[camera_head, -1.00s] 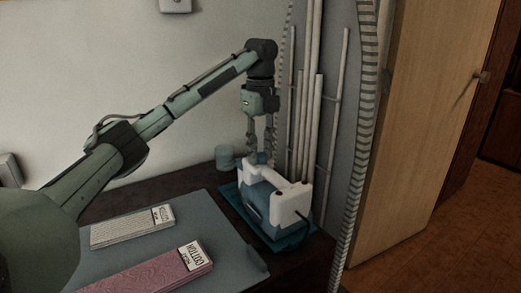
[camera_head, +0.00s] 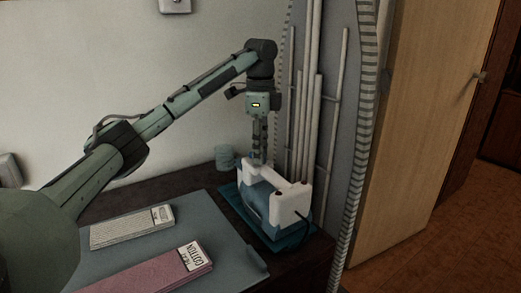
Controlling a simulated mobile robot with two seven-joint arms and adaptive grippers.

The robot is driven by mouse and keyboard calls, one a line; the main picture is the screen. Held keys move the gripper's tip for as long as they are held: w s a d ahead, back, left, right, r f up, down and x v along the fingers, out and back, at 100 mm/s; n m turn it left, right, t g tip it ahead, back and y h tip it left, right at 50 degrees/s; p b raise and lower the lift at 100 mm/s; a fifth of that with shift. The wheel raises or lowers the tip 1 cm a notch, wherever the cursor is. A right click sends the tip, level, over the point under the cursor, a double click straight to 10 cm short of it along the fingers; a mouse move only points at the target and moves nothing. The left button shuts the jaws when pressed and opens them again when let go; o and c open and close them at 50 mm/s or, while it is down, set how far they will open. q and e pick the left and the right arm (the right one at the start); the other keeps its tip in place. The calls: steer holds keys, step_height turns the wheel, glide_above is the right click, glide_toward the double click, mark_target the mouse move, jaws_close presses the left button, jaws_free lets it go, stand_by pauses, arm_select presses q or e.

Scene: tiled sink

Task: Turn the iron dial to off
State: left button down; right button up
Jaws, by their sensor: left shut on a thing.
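The iron (camera_head: 262,206) is a blue and white appliance standing on a teal tray (camera_head: 296,243) at the right end of the dark counter. My left gripper (camera_head: 257,160) points straight down at the far top part of the iron, with its fingers seen edge-on. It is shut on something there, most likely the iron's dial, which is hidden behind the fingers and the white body. The dial's setting cannot be read. My right gripper is not in view.
A small blue-green cup (camera_head: 225,158) stands just left of the gripper. A white folded cloth (camera_head: 132,227) and a pink one labelled COTTON (camera_head: 150,275) lie on the grey-blue mat (camera_head: 215,225). Pale upright rods (camera_head: 305,120) stand close behind the iron.

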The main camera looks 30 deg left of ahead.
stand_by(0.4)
arm_select(q)
steer(key=c, duration=1.2)
jaws_free()
steer(key=shift+o, duration=0.2)
step_height(320, 180, up, 12)
